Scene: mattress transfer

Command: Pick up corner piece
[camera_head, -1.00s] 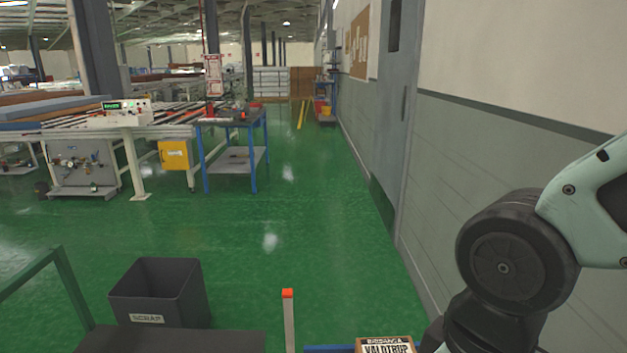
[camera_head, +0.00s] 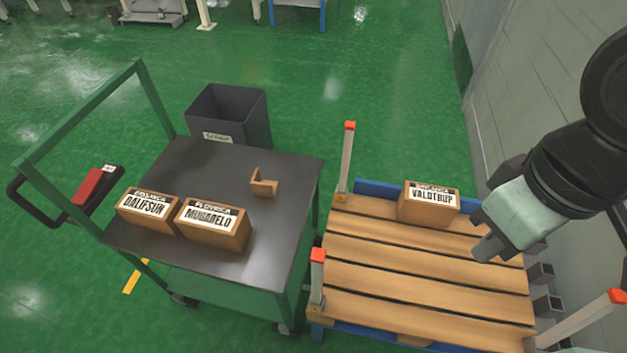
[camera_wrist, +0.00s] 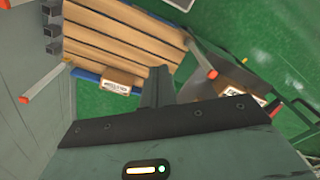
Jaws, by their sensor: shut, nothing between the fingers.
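A small tan L-shaped corner piece (camera_head: 263,184) stands on the dark top of a green cart (camera_head: 215,165), near the cart's far right side. My gripper (camera_head: 486,248) hangs above the right part of a wooden pallet (camera_head: 430,275), well to the right of the corner piece and apart from it. In the wrist view my gripper (camera_wrist: 158,80) shows its fingers together, with nothing between them. The corner piece cannot be made out in the wrist view.
Boxes marked DALIFSUN (camera_head: 147,212) and MUGARELO (camera_head: 213,226) sit at the cart's front left. A VALDTRUP box (camera_head: 429,204) sits on the pallet. Orange-tipped posts (camera_head: 347,160) rise at the pallet's edges. A dark bin (camera_head: 230,115) stands behind the cart. A wall (camera_head: 540,120) is at right.

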